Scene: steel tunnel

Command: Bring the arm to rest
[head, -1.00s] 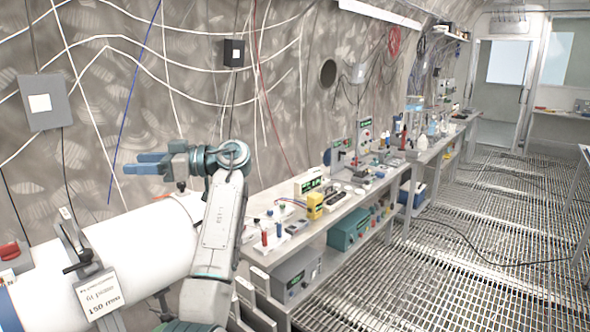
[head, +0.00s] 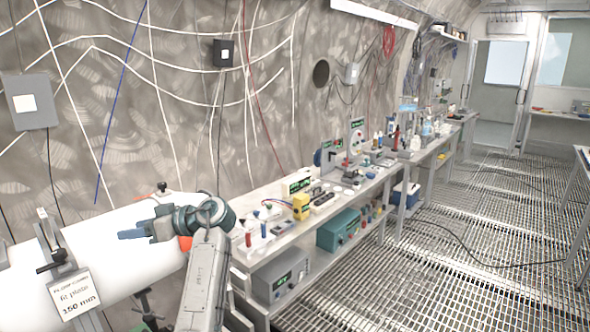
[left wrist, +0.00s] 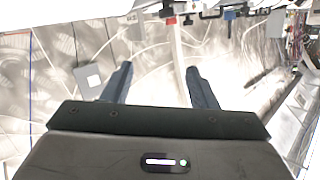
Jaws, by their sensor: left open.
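My left gripper (head: 133,233) is in front of the white pipe in the head view, its blue fingers pointing left. In the left wrist view its two dark blue fingers (left wrist: 160,88) stand wide apart with nothing between them. My left arm comes up from the bottom of the head view and bends at the wrist. My right gripper is in neither view.
A thick white pipe (head: 107,246) with a clamp and a "150 mm" label (head: 75,295) lies behind the gripper. A long bench (head: 283,240) with instruments runs along the wall. The grated floor (head: 420,270) at right is largely clear.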

